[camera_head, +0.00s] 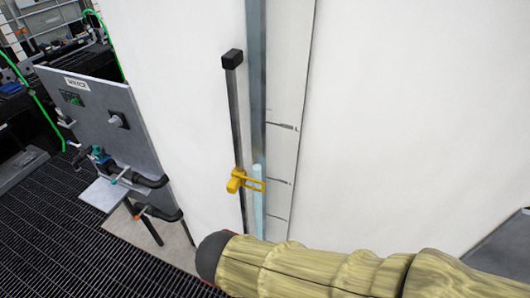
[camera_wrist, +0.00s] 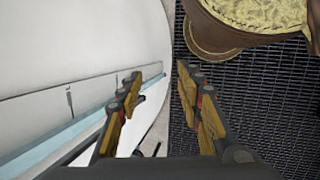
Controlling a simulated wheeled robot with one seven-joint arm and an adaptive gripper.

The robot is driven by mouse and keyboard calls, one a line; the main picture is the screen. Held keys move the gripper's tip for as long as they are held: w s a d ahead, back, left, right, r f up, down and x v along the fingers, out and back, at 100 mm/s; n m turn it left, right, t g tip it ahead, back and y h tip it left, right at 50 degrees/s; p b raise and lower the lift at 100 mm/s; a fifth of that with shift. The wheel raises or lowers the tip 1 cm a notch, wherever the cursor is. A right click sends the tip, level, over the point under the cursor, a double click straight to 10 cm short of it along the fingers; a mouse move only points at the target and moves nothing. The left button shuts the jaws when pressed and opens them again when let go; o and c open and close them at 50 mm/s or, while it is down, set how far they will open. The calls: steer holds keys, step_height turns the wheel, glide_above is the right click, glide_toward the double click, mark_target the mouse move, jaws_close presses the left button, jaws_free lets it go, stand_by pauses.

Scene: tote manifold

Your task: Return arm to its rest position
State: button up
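My arm, in a pale yellow sleeve, crosses the lower right of the head view. It ends there in a dark rounded joint, and my gripper is not visible in that view. In the wrist view my gripper (camera_wrist: 169,71) has its two fingers apart with nothing between them. Its fingertips lie in front of the edge between the white tank surface and the dark grating. I cannot tell the distance from the tank. A part with a yellow sleeve, likely my own arm, shows at the upper right of the wrist view.
A white tank (camera_head: 390,110) carries a level gauge (camera_head: 258,205) and a dark rod (camera_head: 236,115) with a yellow handle (camera_head: 238,181). A grey panel (camera_head: 100,125) with valves and pipes stands left. Black grating (camera_head: 90,245) covers the floor.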

steer(key=w+d+r+m+t+y+b, duration=0.1)
steer(key=w+d+m+t+b, duration=0.1)
steer(key=d+m+b, duration=0.3)
steer(key=w+d+r+m+t+y+b, duration=0.1)
steer(key=w+d+m+y+b, duration=0.1)
steer(key=d+m+b, duration=0.4)
steer(key=d+m, duration=0.3)
steer(key=d, duration=0.3)
steer(key=shift+r+t+y, duration=0.15)
steer(key=shift+t+y, duration=0.15)
steer(key=shift+t, duration=0.1)
